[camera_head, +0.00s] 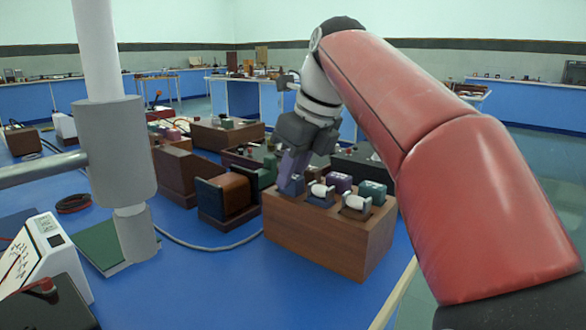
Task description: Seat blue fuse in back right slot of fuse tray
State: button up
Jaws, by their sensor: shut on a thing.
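The fuse tray (310,240) is a brown wooden block near the right edge of the blue bench. My gripper (296,152) points down over the tray's left end and is shut on a blue-violet block, which looks like the blue fuse (290,184). The fuse's lower end is at the tray's left end; I cannot tell whether it is in a slot or just above it. A purple fuse (340,182) and a green fuse (372,190) sit along the tray's far side. Two white cylindrical pieces (355,203) show in nearer places. My gripper hides part of the back left.
A dark box with a brown coil (228,195) stands left of the tray, with more wooden apparatus (225,134) behind. A grey cable (205,247) crosses the bench. A white meter (42,255) stands at the left. The bench in front of the tray is clear.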

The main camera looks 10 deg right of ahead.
jog(key=o, duration=1)
jog(key=shift+o, duration=0.2)
jog(key=p+v, duration=0.2)
jog(key=v, duration=0.6)
jog(key=shift+p, duration=0.35)
jog(key=shift+f, duration=0.1)
